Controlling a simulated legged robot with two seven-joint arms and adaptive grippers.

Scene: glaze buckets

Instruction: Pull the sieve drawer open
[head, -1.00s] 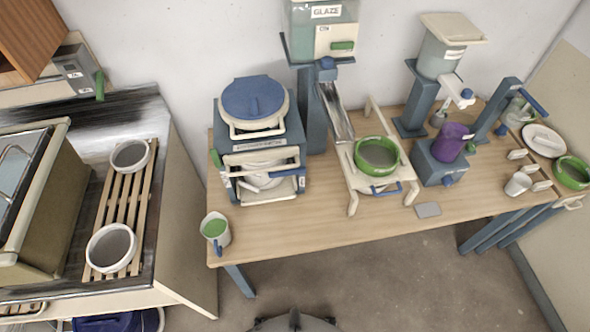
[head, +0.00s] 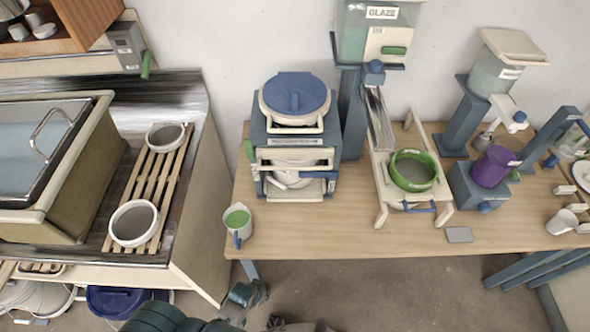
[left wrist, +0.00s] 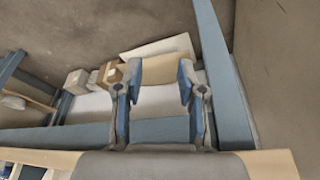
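The sieve unit seems to be the blue frame (head: 263,136) in the head view, with a blue-lidded cream bucket (head: 296,94) on top and a pale bowl (head: 291,180) inside. A cream bar like a drawer front (head: 296,194) shows low on its front; the drawer appears shut. My left gripper (left wrist: 158,75) is open and empty in the left wrist view, with under-table space beyond its fingers. Parts of my left arm show at the bottom of the head view, below the table's front edge and apart from the unit. My right gripper is not in view.
A cup of green glaze (head: 237,222) stands at the table's front left corner, close to the unit. A green bowl (head: 413,171) sits on a stand to the right. A slatted rack (head: 153,190) with two bowls is left. Boxes (left wrist: 109,74) show in the left wrist view.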

